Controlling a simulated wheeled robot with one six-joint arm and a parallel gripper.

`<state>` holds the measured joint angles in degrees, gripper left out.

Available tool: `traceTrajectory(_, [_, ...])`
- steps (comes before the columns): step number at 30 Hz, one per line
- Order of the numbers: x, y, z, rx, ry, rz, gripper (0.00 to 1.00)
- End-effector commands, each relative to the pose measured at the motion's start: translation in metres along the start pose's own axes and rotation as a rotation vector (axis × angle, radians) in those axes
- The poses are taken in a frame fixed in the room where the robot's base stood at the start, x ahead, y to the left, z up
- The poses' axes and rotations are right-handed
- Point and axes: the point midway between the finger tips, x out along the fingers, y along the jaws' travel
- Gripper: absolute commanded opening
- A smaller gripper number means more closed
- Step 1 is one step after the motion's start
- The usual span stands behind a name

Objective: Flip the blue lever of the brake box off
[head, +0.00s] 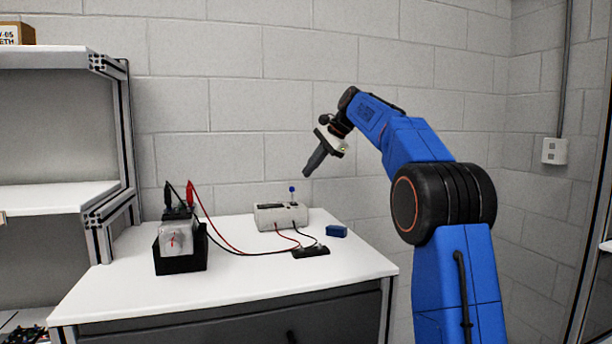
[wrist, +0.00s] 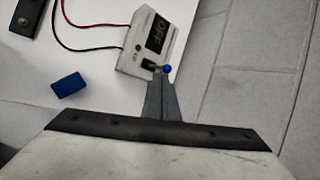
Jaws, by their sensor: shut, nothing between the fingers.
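The brake box (head: 281,216) is a pale grey box on the white table, with a lever topped by a blue knob (head: 292,189) standing up from it. My gripper (head: 307,174) is shut and empty, above and a little right of the lever in the head view. In the wrist view the fingertips (wrist: 160,76) overlap the picture close to the knob; I cannot tell whether they touch it, but the head view shows a gap.
A blue block (head: 336,231) lies right of the box. Red and black leads run from the box to a black connector (head: 311,251) and to a meter-like device in a black holder (head: 181,262) at the left. A shelf rack stands at far left. The front of the table (head: 240,290) is clear.

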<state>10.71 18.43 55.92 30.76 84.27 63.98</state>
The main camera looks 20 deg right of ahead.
Motion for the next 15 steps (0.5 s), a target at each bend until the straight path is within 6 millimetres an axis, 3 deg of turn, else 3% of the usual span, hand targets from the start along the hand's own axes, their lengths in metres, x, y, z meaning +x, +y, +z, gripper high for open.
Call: traceTrajectory(15, [-0.073, -0.015, -0.005, 0.001, 0.0, 0.001, 0.0])
